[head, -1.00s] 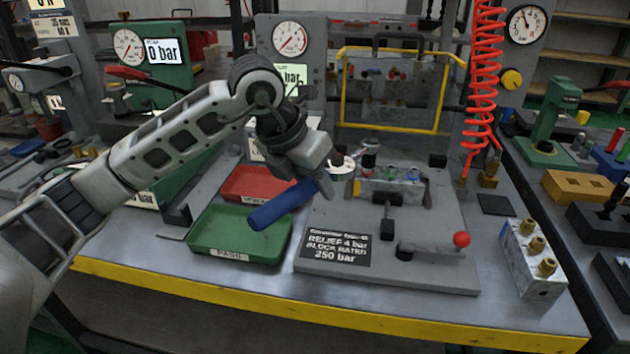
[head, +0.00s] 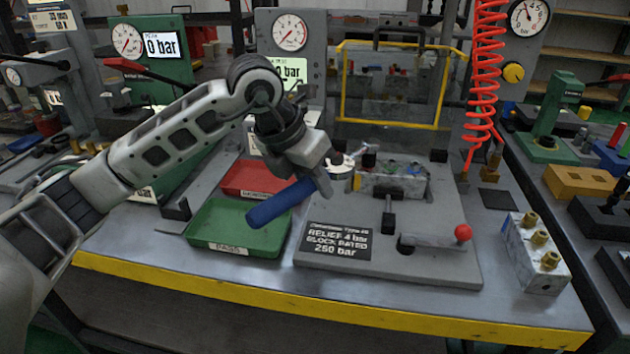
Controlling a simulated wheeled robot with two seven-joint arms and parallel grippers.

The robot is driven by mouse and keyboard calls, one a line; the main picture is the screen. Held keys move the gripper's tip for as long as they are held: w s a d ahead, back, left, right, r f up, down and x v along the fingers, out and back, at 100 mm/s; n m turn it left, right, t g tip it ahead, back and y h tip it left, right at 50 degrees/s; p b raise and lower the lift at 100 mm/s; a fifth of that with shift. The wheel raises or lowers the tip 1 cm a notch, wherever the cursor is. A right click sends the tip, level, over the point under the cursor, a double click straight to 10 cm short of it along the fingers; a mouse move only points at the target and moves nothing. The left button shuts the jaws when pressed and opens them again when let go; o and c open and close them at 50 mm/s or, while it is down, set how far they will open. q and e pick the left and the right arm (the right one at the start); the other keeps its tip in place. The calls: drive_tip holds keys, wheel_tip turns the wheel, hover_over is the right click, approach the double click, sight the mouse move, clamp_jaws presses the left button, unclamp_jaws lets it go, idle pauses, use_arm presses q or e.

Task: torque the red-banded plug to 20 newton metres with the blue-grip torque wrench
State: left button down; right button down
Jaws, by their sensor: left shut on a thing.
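My left gripper (head: 318,172) is shut on the blue-grip torque wrench (head: 281,203). A grey valve block (head: 395,181) sits in the fixture on the grey base plate (head: 440,272), just right of the gripper. Small coloured parts show on the block, but I cannot make out the red-banded plug among them. My right gripper is not in view.
A green tray (head: 204,246) and a red tray (head: 247,178) lie left of the plate. A block with brass fittings (head: 534,255) is at the right. A yellow-framed guard (head: 345,85) stands behind the fixture.

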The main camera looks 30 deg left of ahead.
use_arm(q)
drive_tip(key=shift+w+a+r+m, duration=0.1)
drive_tip(key=shift+w+a+m, duration=0.15)
drive_tip(key=shift+a+m, duration=0.25)
drive_tip(key=shift+w+a+r+m, duration=0.1)
drive_tip(key=shift+w+a+m, duration=0.1)
drive_tip(key=shift+a+m, duration=0.3)
drive_tip(key=shift+a, duration=0.1)
drive_tip(key=shift+w+a+m+g+h, duration=0.3)
drive_tip(key=shift+a+m, duration=0.1)
drive_tip(key=shift+a, duration=0.2)
drive_tip(key=shift+w+a+m+g+h, duration=0.2)
drive_tip(key=shift+w+a+m, duration=0.15)
drive_tip(key=shift+a, duration=0.2)
drive_tip(key=shift+s+d+n, duration=0.45)
drive_tip(key=shift+d+n, duration=0.1)
drive_tip(key=shift+d, duration=0.2)
drive_tip(key=shift+r+p, duration=0.1)
drive_tip(key=shift+p, duration=0.3)
